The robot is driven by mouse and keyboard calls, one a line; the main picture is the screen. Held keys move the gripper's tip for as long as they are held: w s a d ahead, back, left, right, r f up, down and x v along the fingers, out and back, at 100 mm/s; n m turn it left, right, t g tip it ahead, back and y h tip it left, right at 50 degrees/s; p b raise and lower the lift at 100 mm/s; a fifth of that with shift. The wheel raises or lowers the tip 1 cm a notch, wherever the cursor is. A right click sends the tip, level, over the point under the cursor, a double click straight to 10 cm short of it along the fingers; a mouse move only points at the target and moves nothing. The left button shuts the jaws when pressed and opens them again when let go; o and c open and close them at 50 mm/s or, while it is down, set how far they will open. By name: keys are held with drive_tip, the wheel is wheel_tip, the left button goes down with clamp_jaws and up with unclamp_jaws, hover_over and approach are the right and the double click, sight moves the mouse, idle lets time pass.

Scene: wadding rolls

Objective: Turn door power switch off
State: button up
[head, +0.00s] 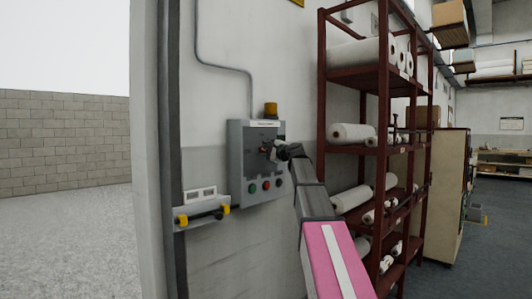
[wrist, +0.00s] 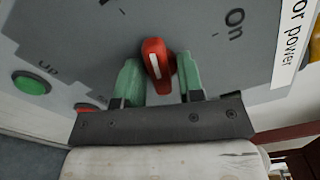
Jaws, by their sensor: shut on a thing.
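The door power switch is a red knob (wrist: 155,50) with a white stripe, on the grey control panel (head: 241,165). In the wrist view it sits between the two green fingers of my gripper (wrist: 159,66). My gripper is shut on the knob. The word "On" shows to the right of the knob in the wrist view; the white stripe does not point straight at it. The off marking is not readable. In the head view my gripper (head: 274,151) reaches the panel from the right and partly hides the knob.
Green (head: 252,188) and red (head: 278,182) buttons sit low on the panel; a yellow lamp (head: 271,109) is on top. A grey latch box with yellow ends (head: 203,212) is at left. A red-brown rack (head: 382,110) with white rolls stands close right of my arm.

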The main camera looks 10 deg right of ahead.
drive_tip(key=shift+f+n, duration=0.1)
drive_tip(key=shift+n, duration=1.9)
drive_tip(key=o, duration=0.6)
drive_tip(key=shift+s, duration=0.1)
drive_tip(key=v, duration=1)
drive_tip(key=shift+s+d, duration=0.2)
drive_tip(key=shift+s, duration=0.1)
